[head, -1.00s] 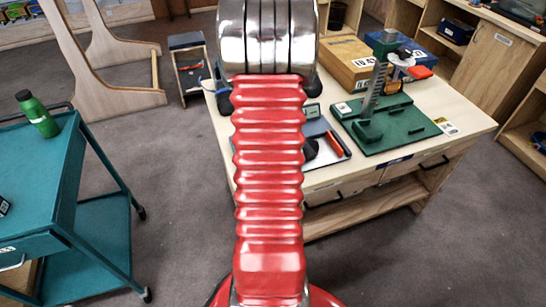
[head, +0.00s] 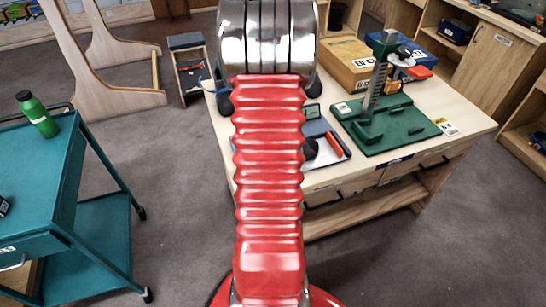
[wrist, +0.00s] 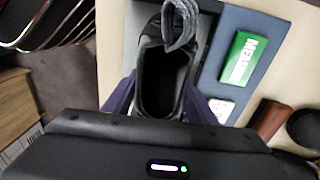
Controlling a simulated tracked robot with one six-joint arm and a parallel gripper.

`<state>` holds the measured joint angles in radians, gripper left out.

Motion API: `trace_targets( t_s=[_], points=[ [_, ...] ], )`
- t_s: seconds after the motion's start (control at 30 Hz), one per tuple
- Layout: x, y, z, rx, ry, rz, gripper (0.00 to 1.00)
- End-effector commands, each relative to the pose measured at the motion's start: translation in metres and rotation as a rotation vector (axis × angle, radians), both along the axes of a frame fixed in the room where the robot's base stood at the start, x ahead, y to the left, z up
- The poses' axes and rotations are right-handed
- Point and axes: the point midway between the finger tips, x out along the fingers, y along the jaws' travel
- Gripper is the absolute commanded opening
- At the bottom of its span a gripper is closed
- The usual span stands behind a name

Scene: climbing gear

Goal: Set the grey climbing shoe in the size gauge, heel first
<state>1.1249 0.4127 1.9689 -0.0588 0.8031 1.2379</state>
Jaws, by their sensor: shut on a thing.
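The grey climbing shoe (wrist: 165,75) shows in the wrist view as a dark shoe with its opening facing the camera and a grey loop at its top. My gripper (wrist: 160,108) is shut on the shoe; the dark gripper body crosses the bottom of the view, and purple parts show on both sides of the shoe. The size gauge appears in the head view as a green base plate (head: 400,133) with an upright post, on the right part of the workbench. In the head view my red arm hides the gripper and the shoe.
A wooden box (head: 352,65) and a red-and-white item (head: 418,72) stand behind the gauge. A tray (head: 325,150) with red-handled tools lies left of it. In the wrist view a green box (wrist: 242,58) lies beside the shoe. A teal cart (head: 35,190) stands at left.

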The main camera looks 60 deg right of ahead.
Motion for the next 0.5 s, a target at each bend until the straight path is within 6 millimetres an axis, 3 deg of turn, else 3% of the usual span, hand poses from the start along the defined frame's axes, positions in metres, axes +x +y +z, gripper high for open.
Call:
trace_targets(
  t_s=[0.2,0.23,0.5],
  points=[
    [-0.0013,0.0037,-0.0072,0.01,0.004,-0.001,0.02],
    [-0.0013,0.0039,-0.0073,0.01,0.004,-0.001,0.52],
    [-0.001,0.0026,-0.0055,0.008,0.002,-0.001,0.71]
  ],
)
